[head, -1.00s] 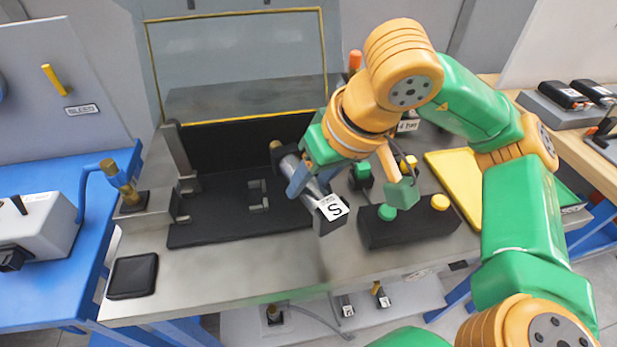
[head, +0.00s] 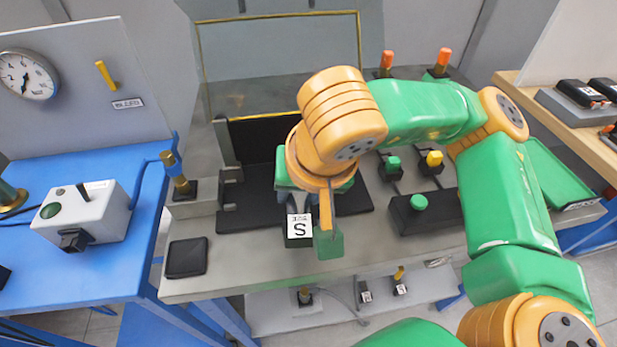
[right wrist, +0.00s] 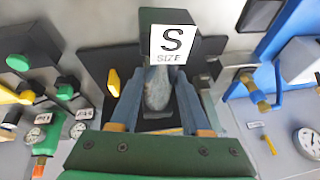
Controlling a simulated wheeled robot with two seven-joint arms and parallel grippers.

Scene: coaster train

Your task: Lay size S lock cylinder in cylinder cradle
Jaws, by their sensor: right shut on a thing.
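The size S lock cylinder (head: 299,227) shows in the head view as a dark block end with a white S label, facing me. My right gripper (head: 308,212) is shut on it and holds it over the front part of the black plate (head: 262,214). In the right wrist view the grey cylinder body (right wrist: 157,90) lies between the two fingers of the gripper (right wrist: 157,108), with the labelled end beyond them. My left gripper is out of view.
A black square pad (head: 187,257) lies front left on the grey bench (head: 230,277). A dark button box (head: 425,212) stands to the right. A framed clear panel (head: 280,60) rises behind.

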